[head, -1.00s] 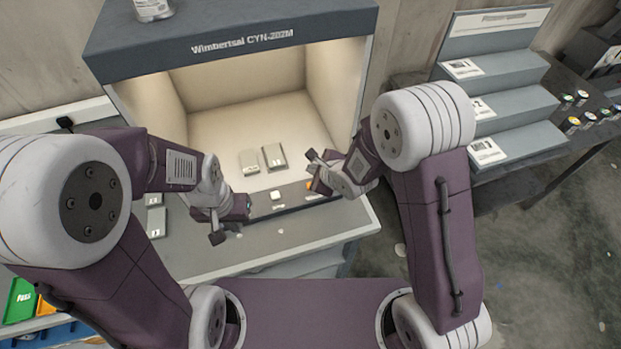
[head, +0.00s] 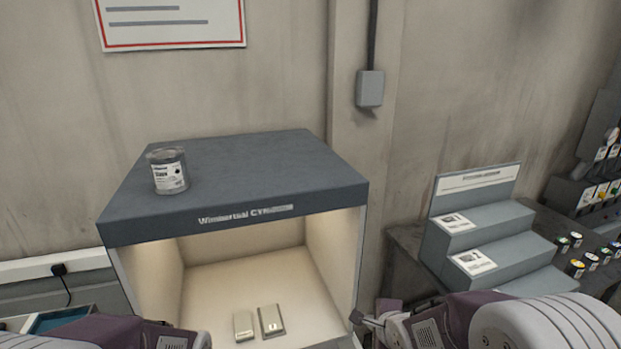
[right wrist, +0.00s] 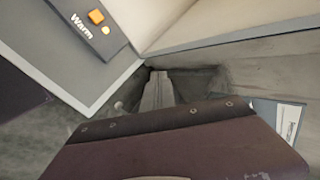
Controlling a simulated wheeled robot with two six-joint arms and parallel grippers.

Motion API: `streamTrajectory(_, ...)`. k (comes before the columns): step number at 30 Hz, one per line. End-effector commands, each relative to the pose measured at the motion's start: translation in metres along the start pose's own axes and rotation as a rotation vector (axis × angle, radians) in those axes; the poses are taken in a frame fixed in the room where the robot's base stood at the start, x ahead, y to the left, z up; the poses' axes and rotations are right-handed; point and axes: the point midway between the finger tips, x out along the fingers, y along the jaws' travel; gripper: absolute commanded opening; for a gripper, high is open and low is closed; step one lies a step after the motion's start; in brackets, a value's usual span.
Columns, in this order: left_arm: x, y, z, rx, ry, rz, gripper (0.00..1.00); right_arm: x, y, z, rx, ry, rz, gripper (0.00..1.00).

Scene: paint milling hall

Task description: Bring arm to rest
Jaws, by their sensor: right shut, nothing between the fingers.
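My right gripper (head: 368,316) is at the lower edge of the head view, just right of the lit booth's front corner. It is shut and empty, apart from any object. In the right wrist view a purple part of my own arm fills the bottom. My left arm (head: 85,332) shows only in part at the lower left of the head view. Its gripper is below the picture edge. The lit booth (head: 335,190) has a grey top and a pale interior. Two small grey-beige blocks, one on the left (head: 244,326) and one on the right (head: 271,321), lie on its floor.
A tin (head: 168,172) stands on the booth's top. A stepped grey stand (head: 480,232) with cards is on a dark table at right, beside several small pots. A grey panel (right wrist: 92,38) marked "Warm", with an orange button, is close in the right wrist view.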

Motion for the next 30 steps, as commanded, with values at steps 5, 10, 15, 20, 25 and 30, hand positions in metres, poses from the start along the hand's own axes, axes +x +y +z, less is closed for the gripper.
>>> streamTrajectory(5,0.003,0.000,0.000,0.000,0.000,0.000,0.00,-0.036,0.064,-0.036,-0.570,0.025,0.256,0.00)
streamTrajectory(10,0.002,0.000,0.000,0.000,0.000,0.000,0.00,-0.067,0.134,-0.041,-1.143,-0.196,0.517,0.00)
streamTrajectory(15,0.002,0.000,0.000,0.000,0.000,0.000,0.00,-0.083,0.159,-0.041,-1.478,-0.387,0.588,0.00)
streamTrajectory(20,0.002,0.000,0.000,0.000,0.000,0.000,0.00,-0.083,0.160,-0.041,-1.562,-0.420,0.580,0.00)
streamTrajectory(25,0.002,0.000,0.000,0.000,0.000,0.000,0.00,-0.083,0.159,-0.041,-1.562,-0.419,0.580,0.00)
streamTrajectory(30,0.002,0.000,0.000,0.000,0.000,0.000,0.00,-0.083,0.159,-0.041,-1.561,-0.418,0.579,0.00)
